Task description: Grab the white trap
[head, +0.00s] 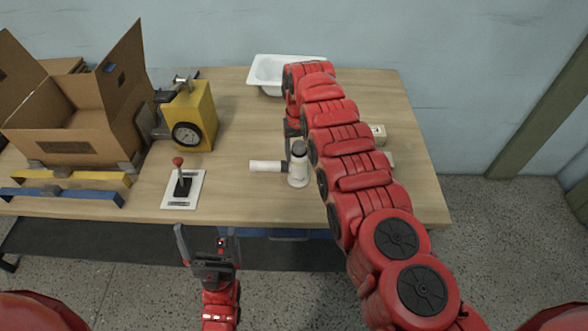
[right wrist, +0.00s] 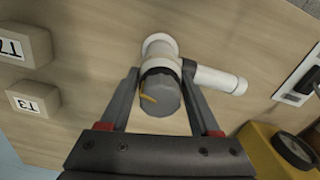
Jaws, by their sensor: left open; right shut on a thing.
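The white trap (head: 298,170) is upright, with a dark grey cap on top and a white side pipe (head: 266,166) pointing left in the head view. In the right wrist view the trap's cap (right wrist: 161,96) faces the camera and the side pipe (right wrist: 220,80) points right. My right gripper (right wrist: 162,78) is shut on the trap, one finger on each side of its body. I cannot tell whether the trap's base touches the table. My left gripper (head: 210,240) is open and empty, in front of the table's near edge.
A white tub shell (head: 262,77) is at the table's back. A yellow gauge press (head: 201,110), a lever on a white plate (head: 181,203) and an open cardboard box (head: 70,145) stand left. Labelled blocks T7 (right wrist: 22,47) and T3 (right wrist: 33,103) lie near the trap.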

